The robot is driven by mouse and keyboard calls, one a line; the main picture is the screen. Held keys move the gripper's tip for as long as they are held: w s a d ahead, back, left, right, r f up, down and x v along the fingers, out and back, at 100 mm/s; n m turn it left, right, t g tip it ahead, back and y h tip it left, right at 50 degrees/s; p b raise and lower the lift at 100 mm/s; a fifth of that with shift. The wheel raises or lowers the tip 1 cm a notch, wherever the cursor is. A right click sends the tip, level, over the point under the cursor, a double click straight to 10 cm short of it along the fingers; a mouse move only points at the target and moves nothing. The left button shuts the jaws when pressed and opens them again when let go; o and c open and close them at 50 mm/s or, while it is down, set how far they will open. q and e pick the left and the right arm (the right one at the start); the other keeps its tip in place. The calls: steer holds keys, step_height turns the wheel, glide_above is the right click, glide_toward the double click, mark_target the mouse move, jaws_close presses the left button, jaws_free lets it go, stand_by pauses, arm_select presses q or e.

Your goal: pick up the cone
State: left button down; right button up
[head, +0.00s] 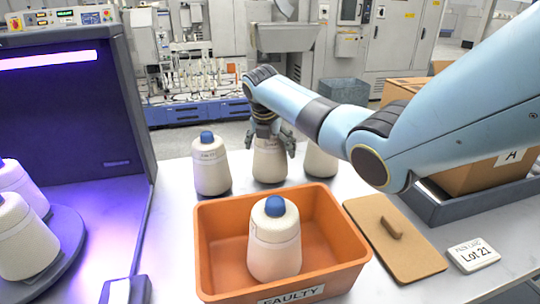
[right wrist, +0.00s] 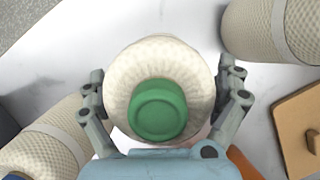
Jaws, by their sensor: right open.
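Three cream thread cones stand in a row behind the orange bin: the left one (head: 210,172) with a blue tip, the middle one (head: 270,164), and the right one (head: 320,161), partly behind my arm. My right gripper (head: 269,146) is over the top of the middle cone, pointing down. In the right wrist view the middle cone (right wrist: 122,75) has a green tip (right wrist: 158,110) and sits between the spread fingers of the gripper (right wrist: 163,85); gaps show beside it. Another blue-tipped cone (head: 274,247) stands in the bin. My left gripper is not in view.
The orange bin (head: 216,275) marked FAULTY is in front of the row. A brown board (head: 415,262) with a handle and a Lot 21 sign (head: 473,255) lie to its right. A lit inspection booth (head: 75,120) with cones on a turntable (head: 68,245) is at left.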

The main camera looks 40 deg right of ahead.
steer(key=shift+c, duration=0.4)
steer(key=c, duration=1.2)
steer(key=shift+r, duration=0.1)
steer(key=shift+r, duration=0.45)
step_height(320, 180, up, 3)
steer(key=shift+w+f, duration=0.1)
steer(key=s+r, duration=0.7)
steer(key=s, duration=0.4)
steer(key=shift+s+p, duration=0.3)
steer(key=shift+s, duration=0.1)
steer(key=shift+r, duration=0.2)
